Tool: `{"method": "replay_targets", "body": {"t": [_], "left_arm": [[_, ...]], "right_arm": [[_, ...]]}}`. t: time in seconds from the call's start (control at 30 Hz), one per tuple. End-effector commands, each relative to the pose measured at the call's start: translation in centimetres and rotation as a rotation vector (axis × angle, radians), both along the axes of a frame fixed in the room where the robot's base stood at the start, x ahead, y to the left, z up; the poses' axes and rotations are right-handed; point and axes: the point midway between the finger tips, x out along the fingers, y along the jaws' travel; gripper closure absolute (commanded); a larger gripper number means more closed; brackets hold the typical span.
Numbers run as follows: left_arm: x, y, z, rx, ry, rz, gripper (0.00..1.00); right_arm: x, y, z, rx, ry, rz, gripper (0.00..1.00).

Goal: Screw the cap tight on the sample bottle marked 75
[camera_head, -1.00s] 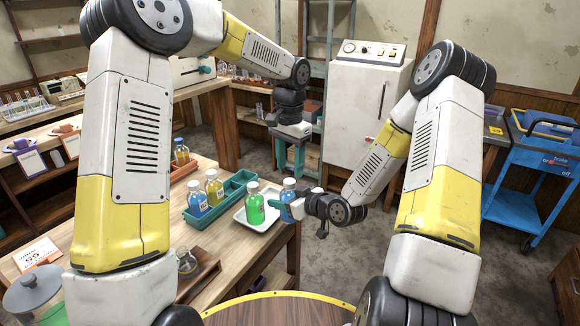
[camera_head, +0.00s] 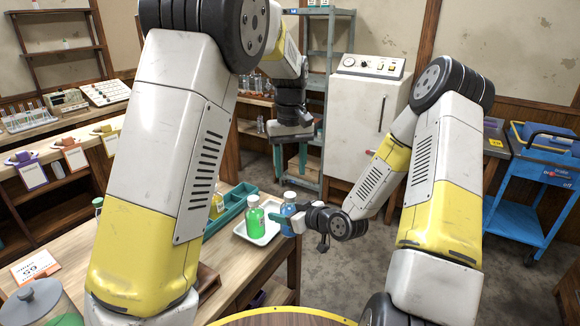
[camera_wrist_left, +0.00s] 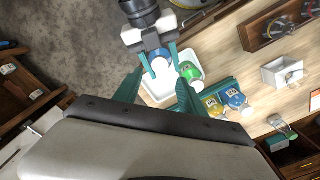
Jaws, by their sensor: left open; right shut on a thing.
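My right gripper (camera_head: 292,222) is shut on a bottle of blue liquid (camera_head: 287,211) beside the white tray (camera_head: 262,238). The bottle looks upright, with a pale top (camera_wrist_left: 160,66) seen from above in the left wrist view; I cannot tell how tightly a cap sits. My left gripper (camera_head: 291,174) is open and empty, pointing down above this bottle, apart from it. In the left wrist view its teal fingers (camera_wrist_left: 160,80) spread on either side of the pale top. The number 75 is not legible on any bottle.
A teal rack (camera_head: 236,205) holds a yellow bottle (camera_wrist_left: 212,104) and another blue bottle (camera_wrist_left: 236,98). It stands close to the tray. My left arm hides part of the table. A glass jar (camera_head: 38,303) stands at the near left. Floor is open right of the table.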

Motion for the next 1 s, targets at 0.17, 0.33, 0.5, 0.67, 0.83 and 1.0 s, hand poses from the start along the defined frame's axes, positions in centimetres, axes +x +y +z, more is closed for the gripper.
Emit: {"method": "replay_targets", "body": {"t": [0.17,0.33,0.5,0.67,0.83,1.0], "left_arm": [[0.0,0.0,0.1,-0.001,-0.002,0.008,0.52],[0.0,0.0,0.1,-0.001,-0.002,0.007,0.52],[0.0,0.0,-1.1,0.001,-0.001,0.007,0.52],[0.0,0.0,-3.5,0.002,0.001,0.006,0.52],[0.0,0.0,-6.1,0.001,0.001,0.007,0.52],[0.0,0.1,-7.6,0.001,-0.001,0.005,0.52]], "right_arm": [[0.0,0.0,0.1,0.001,-0.002,0.0,1.0],[0.0,0.0,0.1,0.001,-0.002,0.0,1.0],[0.0,0.0,0.1,0.001,-0.002,0.0,1.0],[0.0,0.0,0.1,0.001,-0.002,0.0,1.0],[0.0,0.0,0.1,0.001,-0.002,0.0,1.0],[0.0,0.0,0.1,0.001,-0.002,0.0,1.0]]}}
